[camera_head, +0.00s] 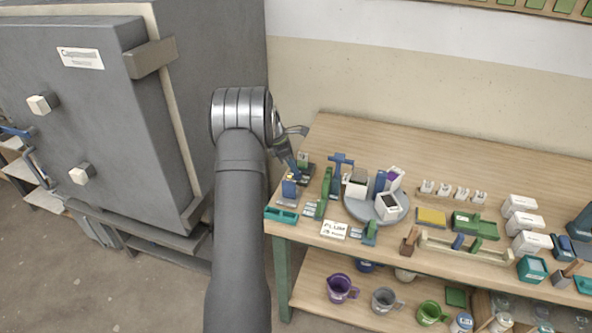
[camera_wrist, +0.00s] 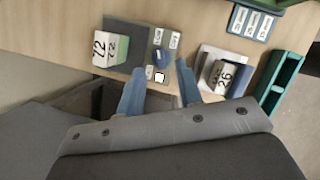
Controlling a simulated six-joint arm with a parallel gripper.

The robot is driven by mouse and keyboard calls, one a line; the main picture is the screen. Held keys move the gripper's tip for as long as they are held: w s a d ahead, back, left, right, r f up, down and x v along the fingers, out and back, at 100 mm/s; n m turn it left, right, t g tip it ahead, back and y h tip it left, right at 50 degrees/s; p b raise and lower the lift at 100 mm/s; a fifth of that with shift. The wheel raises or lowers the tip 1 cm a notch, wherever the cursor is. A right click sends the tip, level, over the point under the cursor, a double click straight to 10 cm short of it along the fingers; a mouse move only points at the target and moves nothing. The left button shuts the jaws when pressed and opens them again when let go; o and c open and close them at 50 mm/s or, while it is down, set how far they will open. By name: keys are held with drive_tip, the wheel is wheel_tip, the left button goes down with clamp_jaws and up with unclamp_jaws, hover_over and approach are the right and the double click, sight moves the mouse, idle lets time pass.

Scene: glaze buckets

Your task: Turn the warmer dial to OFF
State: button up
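The warmer (camera_wrist: 128,32) is a dark grey plate at the table's left end, with a small control panel beside it in the wrist view. On the panel is a dial (camera_wrist: 159,55) with a blue knob, with small white labels around it too small to read, so I cannot tell its setting. My gripper (camera_wrist: 160,70) is open, its two blue fingers apart and nothing between them. The fingertips are at the panel's near edge in the wrist view; the knob shows just beyond them. In the head view my gripper (camera_head: 292,146) is over the table's left end, partly hidden by my arm.
A white and green block (camera_wrist: 110,48) marked 72 stands on the warmer. A block (camera_wrist: 225,77) marked 26 stands on a pale plate to the right. A teal tray (camera_wrist: 280,82) lies further right. A turntable (camera_head: 374,216) with several containers stands beyond. A grey kiln (camera_head: 75,130) is left.

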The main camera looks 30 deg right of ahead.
sight(298, 175)
drive_tip(key=shift+x, duration=1.75)
clamp_jaws()
drive_tip(key=shift+m, duration=0.5)
drive_tip(key=m+g+y, duration=0.1)
drive_tip(key=m, duration=0.2)
drive_tip(key=shift+w+m+g, duration=0.1)
drive_tip(key=shift+m+g, duration=0.2)
drive_tip(key=m, duration=0.2)
drive_tip(key=m+g+y, duration=0.1)
drive_tip(key=m, duration=0.2)
drive_tip(key=shift+w+d+y, duration=0.1)
drive_tip(key=shift+y, duration=0.2)
drive_tip(key=shift+m, duration=0.3)
